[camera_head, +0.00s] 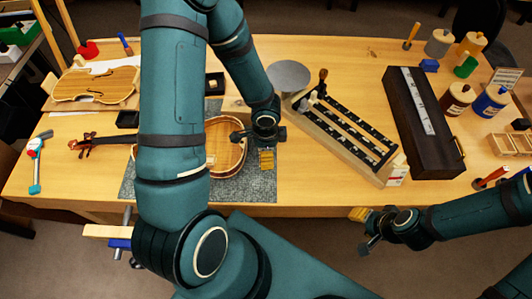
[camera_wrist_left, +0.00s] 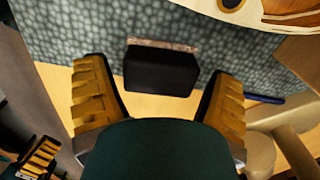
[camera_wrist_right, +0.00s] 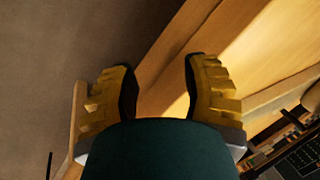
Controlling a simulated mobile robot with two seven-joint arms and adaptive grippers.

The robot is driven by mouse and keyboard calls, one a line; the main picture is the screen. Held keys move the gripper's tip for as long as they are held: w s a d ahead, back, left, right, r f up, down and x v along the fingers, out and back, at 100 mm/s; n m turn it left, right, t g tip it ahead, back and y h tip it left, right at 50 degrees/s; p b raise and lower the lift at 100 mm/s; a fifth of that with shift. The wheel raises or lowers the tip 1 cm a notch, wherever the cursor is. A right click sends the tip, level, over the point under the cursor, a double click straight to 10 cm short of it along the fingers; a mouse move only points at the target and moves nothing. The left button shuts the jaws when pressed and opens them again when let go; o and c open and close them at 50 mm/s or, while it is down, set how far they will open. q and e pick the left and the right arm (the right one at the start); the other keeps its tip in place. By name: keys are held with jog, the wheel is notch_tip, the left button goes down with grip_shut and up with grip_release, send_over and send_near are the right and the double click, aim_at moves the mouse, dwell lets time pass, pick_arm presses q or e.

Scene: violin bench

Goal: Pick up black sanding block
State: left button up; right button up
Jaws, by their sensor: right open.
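The black sanding block (camera_wrist_left: 160,72) lies at the edge of the grey mat in the left wrist view, with a thin brownish strip along its far side. My left gripper (camera_wrist_left: 155,88) is open and empty, one yellow finger on each side of the block in that view, with gaps to both. How far above the block the fingertips are I cannot tell. In the head view my left gripper (camera_head: 266,160) is over the mat's right side, and the block cannot be made out there. My right gripper (camera_head: 361,214) is open and empty off the bench's front edge.
A violin body (camera_head: 228,150) lies on the grey mat (camera_head: 262,191), left of my left gripper and partly behind my arm. A slotted wooden rack (camera_head: 343,135) stands to the right, then a long dark case (camera_head: 424,125). Bare bench shows between mat and rack.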

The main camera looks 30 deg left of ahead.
pick_arm(q)
jog(key=c, duration=0.7)
notch_tip(320, 180, up, 10)
jog(key=p, duration=0.4)
jog(key=shift+o, duration=0.6)
jog(key=shift+c, duration=0.4)
